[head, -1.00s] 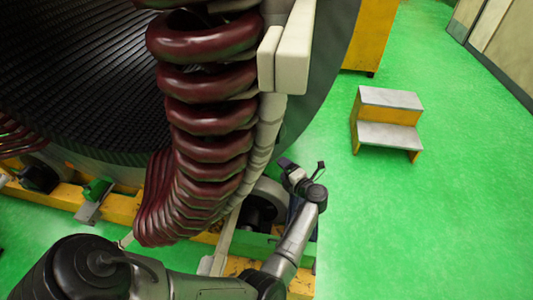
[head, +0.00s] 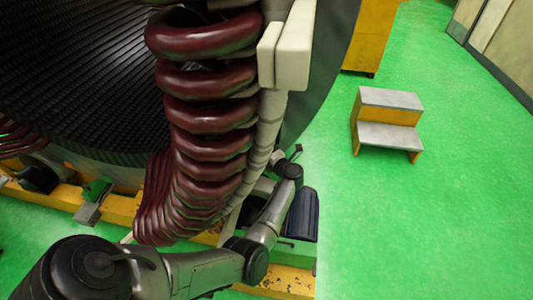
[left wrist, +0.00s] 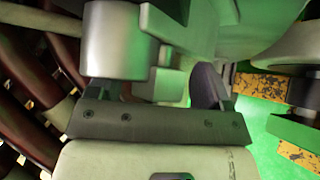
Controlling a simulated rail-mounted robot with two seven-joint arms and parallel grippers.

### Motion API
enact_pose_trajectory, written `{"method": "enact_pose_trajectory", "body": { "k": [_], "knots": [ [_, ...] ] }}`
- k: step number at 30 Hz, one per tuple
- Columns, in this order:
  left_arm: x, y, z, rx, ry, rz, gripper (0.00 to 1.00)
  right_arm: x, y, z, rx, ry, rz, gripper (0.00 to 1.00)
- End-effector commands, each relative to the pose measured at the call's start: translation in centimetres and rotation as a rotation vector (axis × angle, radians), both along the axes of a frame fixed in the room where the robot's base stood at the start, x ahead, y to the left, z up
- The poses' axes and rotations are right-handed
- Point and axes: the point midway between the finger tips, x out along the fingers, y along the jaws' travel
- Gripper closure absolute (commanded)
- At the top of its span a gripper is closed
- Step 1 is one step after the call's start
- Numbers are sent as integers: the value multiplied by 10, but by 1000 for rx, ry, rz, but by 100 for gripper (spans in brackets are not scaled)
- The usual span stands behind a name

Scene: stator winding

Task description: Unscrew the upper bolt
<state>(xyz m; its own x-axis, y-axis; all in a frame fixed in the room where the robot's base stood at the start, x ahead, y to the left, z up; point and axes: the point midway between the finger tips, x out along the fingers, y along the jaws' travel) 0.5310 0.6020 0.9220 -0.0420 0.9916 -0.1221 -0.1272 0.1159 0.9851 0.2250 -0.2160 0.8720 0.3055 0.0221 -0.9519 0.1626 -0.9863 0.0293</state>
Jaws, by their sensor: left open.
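The stator (head: 70,70) fills the left of the head view, with red-brown winding coils (head: 205,82) along its end. My left arm comes in from the lower left, and my left gripper (head: 287,155) is beside the outer side of the coils, partly hidden behind the pale end parts. In the left wrist view my left gripper (left wrist: 165,82) is open, with pale grey blocks and a large grey cylinder (left wrist: 115,42) close around its fingers. I cannot pick out the upper bolt with certainty in either view. My right gripper is not in view.
Pale blocks (head: 293,52) stick out from the coil end above my arm. A yellow base frame (head: 120,207) and a dark ribbed cylinder (head: 302,213) lie below. A yellow-and-grey step stool (head: 388,125) stands at right on the open green floor (head: 430,220).

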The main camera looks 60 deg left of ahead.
Motion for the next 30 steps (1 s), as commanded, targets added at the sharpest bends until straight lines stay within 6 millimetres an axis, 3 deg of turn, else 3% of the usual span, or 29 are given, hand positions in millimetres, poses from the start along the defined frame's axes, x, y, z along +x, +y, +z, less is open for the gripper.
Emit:
{"method": "enact_pose_trajectory", "body": {
  "k": [5,21,30],
  "knots": [
    [0,0,0,0,0,0,27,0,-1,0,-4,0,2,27],
    [0,0,0,0,0,0,76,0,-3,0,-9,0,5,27],
    [0,0,3,-46,-52,0,76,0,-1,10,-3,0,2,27]
  ]
}}
